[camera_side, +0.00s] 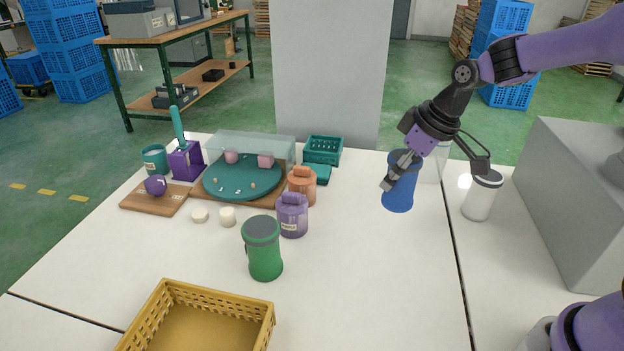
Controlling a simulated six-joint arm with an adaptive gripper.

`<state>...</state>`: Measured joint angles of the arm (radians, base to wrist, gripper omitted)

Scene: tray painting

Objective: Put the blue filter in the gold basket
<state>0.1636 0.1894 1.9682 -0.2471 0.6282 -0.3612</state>
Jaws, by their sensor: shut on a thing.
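The blue filter (398,195) is a blue cylinder at the right of the white table. My gripper (395,178) reaches in from the upper right and is shut on the blue filter near its upper part. The filter looks upright; I cannot tell whether its base touches the table. The gold basket (262,328) is at the front left, cut off by the bottom edge of the picture. The visible part of its inside is empty.
A green canister (264,252), a purple jar (292,216) and an orange jar (302,184) stand between filter and basket. A white canister (482,195) stands to the right. A teal round tray (243,178) lies behind. The table's front middle is clear.

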